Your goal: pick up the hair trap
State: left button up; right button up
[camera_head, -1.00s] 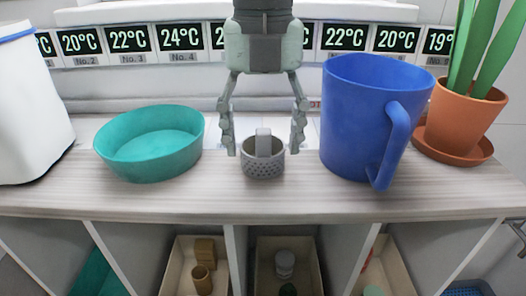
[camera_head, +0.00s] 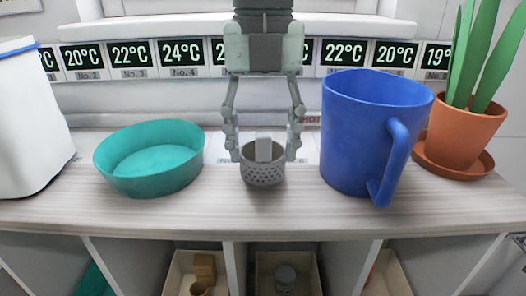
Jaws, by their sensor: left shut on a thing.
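The hair trap (camera_head: 262,176) is a small grey perforated cup with an upright tab in its middle. It is upright between the teal bowl and the blue mug. My left gripper (camera_head: 263,156) comes down from above, with one finger on each side of the cup, and is shut on it. The cup looks slightly raised over the shelf top, but I cannot clearly see a gap under it. My right gripper is not in view.
The teal bowl (camera_head: 150,160) stands left of the trap, and the blue mug (camera_head: 365,135) stands close on the right. A potted plant (camera_head: 462,130) and a white bin (camera_head: 30,120) are at the sides. The wooden top (camera_head: 300,215) is clear in front.

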pick_arm(q)
jog(key=r, duration=0.2)
jog(key=shift+s+a+r, duration=0.15)
jog(key=shift+a+r, duration=0.25)
jog(key=s+a+r+b, duration=0.1)
jog(key=s+a+r, duration=0.4)
jog(key=a, duration=0.4)
jog(key=shift+a+r+b, duration=0.3)
jog(key=shift+r, duration=0.45)
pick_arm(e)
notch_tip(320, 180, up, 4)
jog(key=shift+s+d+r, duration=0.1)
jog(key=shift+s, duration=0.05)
